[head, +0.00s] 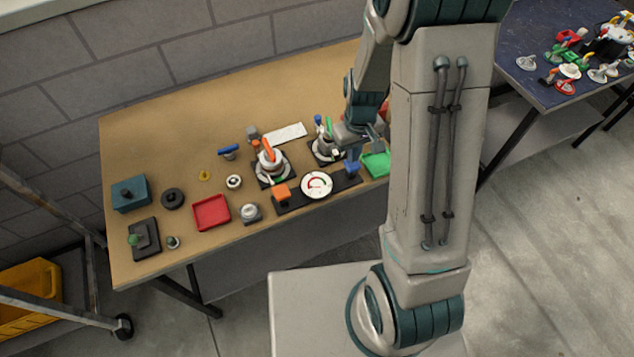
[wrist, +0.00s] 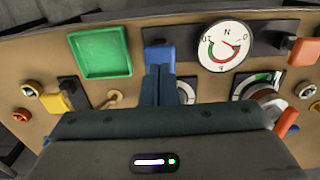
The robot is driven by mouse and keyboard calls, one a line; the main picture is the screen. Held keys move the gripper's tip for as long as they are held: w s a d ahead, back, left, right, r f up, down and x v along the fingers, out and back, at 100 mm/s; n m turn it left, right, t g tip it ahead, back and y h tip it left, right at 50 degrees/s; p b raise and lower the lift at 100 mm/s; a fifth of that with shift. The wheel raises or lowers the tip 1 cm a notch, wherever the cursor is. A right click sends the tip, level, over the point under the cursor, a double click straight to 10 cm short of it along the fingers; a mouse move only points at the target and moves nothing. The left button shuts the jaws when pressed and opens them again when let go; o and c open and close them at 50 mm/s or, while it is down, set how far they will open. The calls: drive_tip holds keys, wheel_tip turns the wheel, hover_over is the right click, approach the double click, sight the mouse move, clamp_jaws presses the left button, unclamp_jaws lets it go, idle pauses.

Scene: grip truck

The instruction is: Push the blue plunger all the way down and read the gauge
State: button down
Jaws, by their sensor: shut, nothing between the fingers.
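The blue plunger (head: 352,169) stands at the right end of a dark bar on the tan table; it also shows in the wrist view (wrist: 159,54). The round white gauge (head: 316,185) sits on the same bar, left of the plunger in the head view. In the wrist view the gauge (wrist: 225,47) shows letters and red and green marks; its reading is too small to be sure of. My gripper (wrist: 158,69) is shut and empty, its fingertips overlapping the near side of the blue plunger in the wrist view. Contact and plunger height cannot be told.
An orange block (head: 281,194) stands on the bar's other end. A green tray (head: 377,164) lies close right of the blue plunger, a red tray (head: 211,212) farther left. Devices with dials and handles (head: 270,160) stand behind the bar. My arm hides the table's right end.

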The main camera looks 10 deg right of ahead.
drive_tip(key=shift+r, duration=0.1)
idle(0.3)
drive_tip(key=shift+r+p, duration=1.7)
drive_tip(key=shift+r, duration=0.7)
drive_tip(key=shift+r, duration=0.2)
drive_tip(key=s+r+m+t, duration=0.1)
drive_tip(key=s+r+t, duration=0.1)
drive_tip(key=s+r, duration=0.5)
drive_tip(key=s+r+m+t, duration=0.1)
drive_tip(key=s+r+m, duration=0.1)
drive_tip(key=s+r, duration=0.5)
wheel_tip(320, 180, up, 6)
drive_tip(key=shift+s+f+m+t, duration=0.1)
drive_tip(key=shift+s+m+t, duration=0.05)
drive_tip(key=shift+m+t, duration=0.2)
